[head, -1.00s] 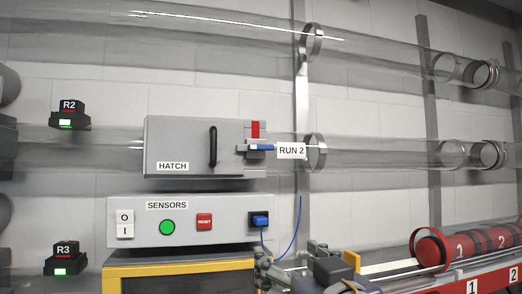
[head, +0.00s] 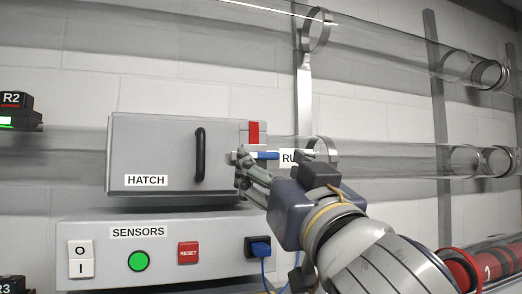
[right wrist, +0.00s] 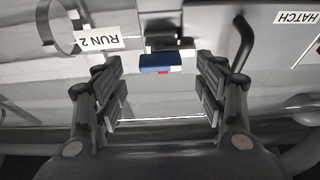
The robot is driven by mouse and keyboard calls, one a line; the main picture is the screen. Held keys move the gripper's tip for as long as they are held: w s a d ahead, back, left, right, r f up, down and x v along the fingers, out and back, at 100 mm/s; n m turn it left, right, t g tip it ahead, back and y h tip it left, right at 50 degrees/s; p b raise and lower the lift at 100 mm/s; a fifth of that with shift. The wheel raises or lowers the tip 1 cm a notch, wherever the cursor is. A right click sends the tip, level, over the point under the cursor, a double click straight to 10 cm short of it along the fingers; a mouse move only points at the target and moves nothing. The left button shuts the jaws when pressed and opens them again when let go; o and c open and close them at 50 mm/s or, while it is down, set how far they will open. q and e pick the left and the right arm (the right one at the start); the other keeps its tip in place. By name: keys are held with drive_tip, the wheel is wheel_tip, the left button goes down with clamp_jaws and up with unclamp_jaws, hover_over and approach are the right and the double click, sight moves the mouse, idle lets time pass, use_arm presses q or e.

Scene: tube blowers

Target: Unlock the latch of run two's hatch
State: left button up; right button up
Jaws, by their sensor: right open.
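The grey hatch box (head: 165,155) with a black bar handle (head: 199,155) sits on the clear tube of run two. At its right end is the latch, with a red piece (head: 254,132) above a blue lever (head: 268,155) that lies level. My right gripper (head: 243,168) is in front of the latch and partly hides it. In the right wrist view, which is upside down, the gripper (right wrist: 158,85) is open and empty. Its fingers stand on either side of the blue lever (right wrist: 162,61), which lies beyond the tips, apart from them. My left gripper is out of view.
The sensors box (head: 110,265) is below the hatch, with a green button (head: 138,261), a red reset button (head: 188,253) and a blue plug (head: 260,248) with a cable. The RUN 2 label (right wrist: 99,36) is beside the latch. Red canisters (head: 495,262) lie at lower right.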

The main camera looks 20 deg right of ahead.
sight(265, 157)
drive_tip(key=p+x, duration=0.1)
drive_tip(key=x, duration=0.3)
drive_tip(key=shift+c, duration=1.3)
drive_tip(key=shift+s, duration=0.1)
drive_tip(key=c, duration=0.8)
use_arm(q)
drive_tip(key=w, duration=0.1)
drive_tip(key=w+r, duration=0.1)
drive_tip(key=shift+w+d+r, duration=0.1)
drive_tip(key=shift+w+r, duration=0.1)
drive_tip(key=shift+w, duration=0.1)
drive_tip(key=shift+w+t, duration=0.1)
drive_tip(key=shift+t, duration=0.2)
